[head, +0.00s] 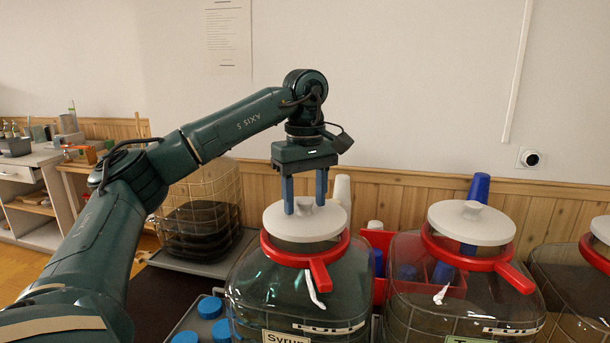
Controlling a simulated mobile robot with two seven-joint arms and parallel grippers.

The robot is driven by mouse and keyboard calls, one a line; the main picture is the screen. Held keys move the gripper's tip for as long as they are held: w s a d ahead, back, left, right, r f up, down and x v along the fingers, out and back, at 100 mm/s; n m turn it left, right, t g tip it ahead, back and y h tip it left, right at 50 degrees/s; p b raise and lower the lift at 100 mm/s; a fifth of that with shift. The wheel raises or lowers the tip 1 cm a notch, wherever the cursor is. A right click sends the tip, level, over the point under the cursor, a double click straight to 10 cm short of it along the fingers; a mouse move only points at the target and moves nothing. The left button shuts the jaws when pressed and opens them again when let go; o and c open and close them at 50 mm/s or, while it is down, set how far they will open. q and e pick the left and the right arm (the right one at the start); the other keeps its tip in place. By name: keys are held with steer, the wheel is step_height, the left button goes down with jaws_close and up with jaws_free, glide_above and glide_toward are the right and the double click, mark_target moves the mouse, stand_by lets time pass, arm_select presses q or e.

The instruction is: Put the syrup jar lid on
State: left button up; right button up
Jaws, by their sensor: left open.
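The syrup jar (262,290) is a large clear jar with a "Syrup" label at the front and a red ring with a handle around its neck. Its white lid (278,226) lies on the jar mouth and looks level. My left gripper (305,208) points down over the lid. Its two blue fingers are apart, one on each side of the lid's knob (305,203), with a gap showing. Whether the lid is fully seated is hard to tell from here. My right gripper is not in view.
A second jar (405,290) with its white lid (471,224) on stands to the right, and a third jar (570,290) at the right edge. A red bin (377,238) with blue cups is behind. Blue caps (210,307) lie at the front left. A wire crate (205,190) stands further back.

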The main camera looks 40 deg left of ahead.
arm_select(q)
steer(key=shift+r, duration=0.35)
step_height(320, 180, up, 6)
steer(key=p, duration=0.2)
steer(key=shift+r+p, duration=0.25)
steer(key=shift+p, duration=0.15)
step_height(320, 180, up, 6)
steer(key=shift+p, duration=0.55)
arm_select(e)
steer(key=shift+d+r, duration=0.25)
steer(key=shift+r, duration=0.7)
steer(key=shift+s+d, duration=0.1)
